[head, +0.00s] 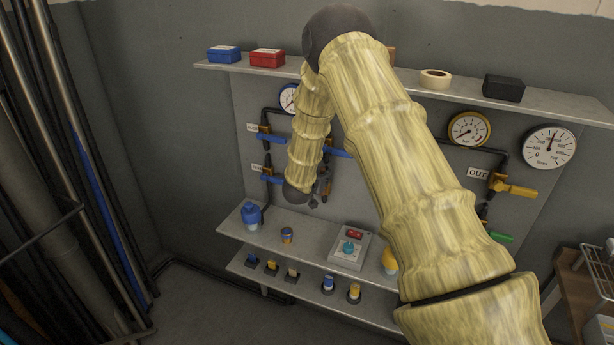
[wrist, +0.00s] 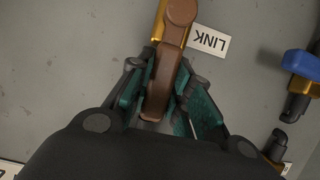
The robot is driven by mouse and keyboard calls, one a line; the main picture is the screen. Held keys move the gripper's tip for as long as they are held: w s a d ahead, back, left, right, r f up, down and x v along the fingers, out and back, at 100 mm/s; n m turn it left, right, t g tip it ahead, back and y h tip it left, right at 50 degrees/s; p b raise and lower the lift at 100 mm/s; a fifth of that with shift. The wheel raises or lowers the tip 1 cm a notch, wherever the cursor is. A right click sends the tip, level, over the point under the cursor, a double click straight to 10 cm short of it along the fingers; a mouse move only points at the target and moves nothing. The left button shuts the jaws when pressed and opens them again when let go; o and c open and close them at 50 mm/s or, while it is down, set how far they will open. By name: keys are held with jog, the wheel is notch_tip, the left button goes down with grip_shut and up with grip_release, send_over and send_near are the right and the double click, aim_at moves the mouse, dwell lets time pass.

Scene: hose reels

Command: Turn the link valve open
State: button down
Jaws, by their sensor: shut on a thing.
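The link valve shows in the wrist view, with a brown lever handle (wrist: 163,80) on a brass body (wrist: 159,27) beside a white LINK label (wrist: 209,41). The lever points down in that picture, roughly in line with the visible brass. My gripper (wrist: 164,98) is shut on the lever, its green finger pads on either side of it. In the head view my gripper (head: 322,187) is small and partly hidden at the panel, below my arm's end. The link valve is hidden behind my arm there.
Blue-handled valves (head: 272,140) sit left of my gripper. A yellow-handled valve (head: 515,190) by the OUT label (head: 478,173) and a green handle (head: 500,237) are at right. Shelves lie above (head: 560,107) and below (head: 325,231), holding boxes, a button unit (head: 349,249) and small parts.

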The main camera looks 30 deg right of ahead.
dwell(0.4)
jog(key=c, duration=1.3)
grip_release()
jog(key=shift+w+f, duration=0.1)
jog(key=v, duration=1.2)
